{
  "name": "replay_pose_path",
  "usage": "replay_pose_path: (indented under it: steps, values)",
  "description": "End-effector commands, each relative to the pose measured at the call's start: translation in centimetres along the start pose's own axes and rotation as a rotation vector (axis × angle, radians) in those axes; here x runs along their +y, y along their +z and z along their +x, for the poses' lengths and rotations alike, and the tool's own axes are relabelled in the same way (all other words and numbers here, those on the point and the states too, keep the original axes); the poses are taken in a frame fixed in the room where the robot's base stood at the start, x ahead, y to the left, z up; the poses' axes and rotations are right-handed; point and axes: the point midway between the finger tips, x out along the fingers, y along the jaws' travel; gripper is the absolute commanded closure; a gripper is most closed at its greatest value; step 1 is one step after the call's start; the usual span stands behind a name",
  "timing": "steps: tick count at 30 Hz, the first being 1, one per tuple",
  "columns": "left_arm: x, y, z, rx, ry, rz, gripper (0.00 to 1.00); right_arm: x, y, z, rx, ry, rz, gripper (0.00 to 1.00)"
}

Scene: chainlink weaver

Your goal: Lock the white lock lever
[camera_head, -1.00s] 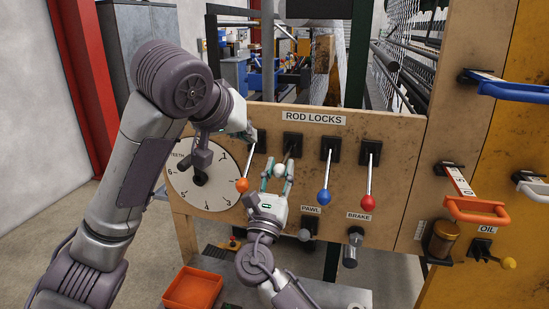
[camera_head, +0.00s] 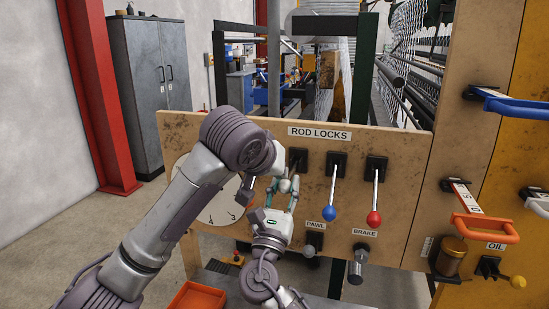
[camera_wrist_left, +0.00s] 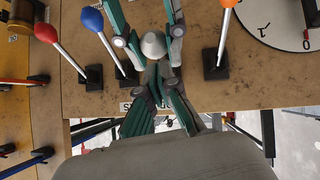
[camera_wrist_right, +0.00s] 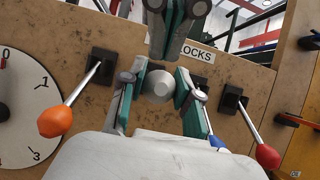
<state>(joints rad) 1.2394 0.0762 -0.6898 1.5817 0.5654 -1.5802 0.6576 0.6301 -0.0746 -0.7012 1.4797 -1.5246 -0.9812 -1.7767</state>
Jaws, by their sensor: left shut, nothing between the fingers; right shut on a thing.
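The white lever's round knob (camera_wrist_right: 158,85) sits between the fingers of my right gripper (camera_wrist_right: 160,82), which is shut on it. The knob also shows in the left wrist view (camera_wrist_left: 152,45). In the head view my left arm covers much of the left gripper.
The orange lever (camera_wrist_right: 55,120) hangs left of the white one. Blue (camera_head: 330,213) and red (camera_head: 374,218) levers hang to the right on the wooden panel (camera_head: 400,180). Pawl (camera_head: 312,243) and brake (camera_head: 358,262) handles stick out below. A red-orange tray (camera_head: 195,298) lies low left.

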Motion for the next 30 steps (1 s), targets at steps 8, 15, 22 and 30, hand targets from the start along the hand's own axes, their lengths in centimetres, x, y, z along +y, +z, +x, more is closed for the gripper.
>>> replay_pose_path:
  steps: [8, 15, 22, 30]
  values:
    - [0.0, 0.5, 0.4, 0.000, 0.000, -0.001, 1.00, 0.0, 0.0, 0.0, 0.000, 0.000, -0.001, 1.00]
    - [0.0, 0.8, 0.6, 0.007, 0.002, 0.000, 1.00, 0.0, 0.0, 0.0, 0.000, 0.000, 0.000, 1.00]
    - [-0.1, 2.1, 1.5, 0.056, 0.006, 0.007, 1.00, 0.0, 0.1, 0.1, -0.002, 0.000, 0.002, 1.00]
    - [-0.1, 2.3, 1.8, 0.046, 0.005, 0.006, 1.00, 0.0, 0.6, 0.2, -0.007, -0.003, 0.011, 0.54]
